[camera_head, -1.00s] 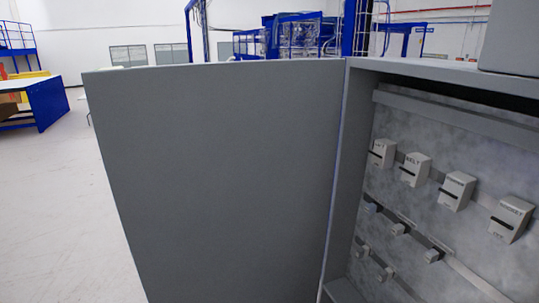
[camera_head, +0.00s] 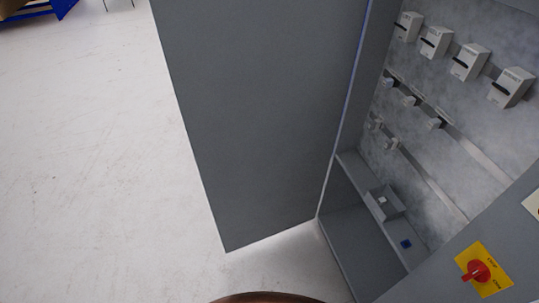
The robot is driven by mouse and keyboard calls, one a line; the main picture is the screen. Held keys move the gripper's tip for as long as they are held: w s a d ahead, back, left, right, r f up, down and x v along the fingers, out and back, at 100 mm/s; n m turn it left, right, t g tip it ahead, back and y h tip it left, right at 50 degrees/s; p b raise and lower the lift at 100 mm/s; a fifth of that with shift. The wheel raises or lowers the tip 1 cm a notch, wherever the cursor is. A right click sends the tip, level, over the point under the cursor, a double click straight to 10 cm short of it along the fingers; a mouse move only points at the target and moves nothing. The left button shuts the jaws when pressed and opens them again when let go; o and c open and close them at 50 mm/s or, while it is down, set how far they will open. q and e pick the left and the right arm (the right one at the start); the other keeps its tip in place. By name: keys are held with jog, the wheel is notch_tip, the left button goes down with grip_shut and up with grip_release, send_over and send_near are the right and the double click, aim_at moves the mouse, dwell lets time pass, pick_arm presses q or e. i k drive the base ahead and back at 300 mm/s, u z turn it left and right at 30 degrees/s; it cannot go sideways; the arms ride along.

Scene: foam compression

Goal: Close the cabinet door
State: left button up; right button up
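The grey cabinet door (camera_head: 260,110) stands wide open, hinged along the left side of the cabinet. Its bottom edge shows above the floor. The grey cabinet (camera_head: 345,160) is on the right, with its inside exposed. Neither of my grippers is in view.
Inside the cabinet are several white switch boxes (camera_head: 470,62) and smaller modules on rails, with a small grey box (camera_head: 384,203) on the lower ledge. A red rotary switch on a yellow plate (camera_head: 478,272) sits at lower right. The pale floor (camera_head: 110,170) left of the door is clear.

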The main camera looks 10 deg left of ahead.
aim_at(261, 86)
jog(key=u, duration=1.95)
jog(key=i, duration=4.7)
jog(key=z, duration=4.75)
jog(key=i, duration=1.65)
jog(key=u, duration=0.05)
